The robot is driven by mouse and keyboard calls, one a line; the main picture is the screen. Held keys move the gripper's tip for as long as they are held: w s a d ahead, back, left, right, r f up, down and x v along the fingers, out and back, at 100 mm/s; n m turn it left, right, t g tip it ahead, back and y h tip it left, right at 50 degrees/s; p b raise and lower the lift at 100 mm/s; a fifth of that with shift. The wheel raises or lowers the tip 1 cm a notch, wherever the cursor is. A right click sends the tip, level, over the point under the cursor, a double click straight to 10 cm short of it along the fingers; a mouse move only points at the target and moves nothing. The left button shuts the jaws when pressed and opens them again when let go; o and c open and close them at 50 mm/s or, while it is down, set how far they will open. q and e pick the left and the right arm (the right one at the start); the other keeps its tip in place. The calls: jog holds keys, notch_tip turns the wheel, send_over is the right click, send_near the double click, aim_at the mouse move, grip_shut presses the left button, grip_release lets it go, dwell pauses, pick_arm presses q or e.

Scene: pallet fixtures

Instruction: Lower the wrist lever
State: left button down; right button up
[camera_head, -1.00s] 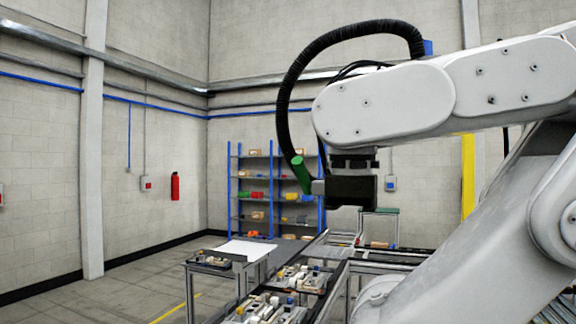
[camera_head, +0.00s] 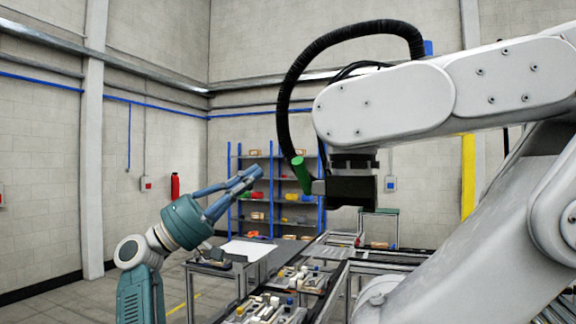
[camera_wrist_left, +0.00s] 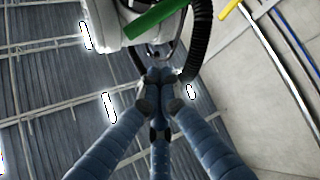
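The wrist lever is a short green bar (camera_head: 301,174) on the wrist of a big white robot arm (camera_head: 385,103). It slopes steeply down to the right, beside a dark block (camera_head: 352,190). In the left wrist view the green lever (camera_wrist_left: 155,18) crosses the top, beyond my fingertips. My left gripper (camera_head: 255,174) has blue fingers that converge at their tips. It points up and right, and a gap shows between it and the lever in the head view. In the left wrist view its tips (camera_wrist_left: 158,76) meet with nothing seen between them. My right gripper is out of view.
Fixture trays (camera_head: 265,308) lie below on a conveyor. A blue shelf rack (camera_head: 270,200) stands behind.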

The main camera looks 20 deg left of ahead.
pick_arm(q)
jog(key=shift+w, duration=0.1)
jog(key=shift+d, duration=0.1)
notch_tip(320, 180, up, 6)
jog(key=p, duration=0.7)
send_over(304, 177)
jog(key=w+a, duration=0.3)
jog(key=a, duration=0.1)
jog(key=s+f, duration=0.1)
jog(key=f, duration=0.1)
jog(key=s+f+p, duration=0.1)
jog(key=shift+s+d+f, duration=0.2)
jog(key=shift+s+d, duration=0.1)
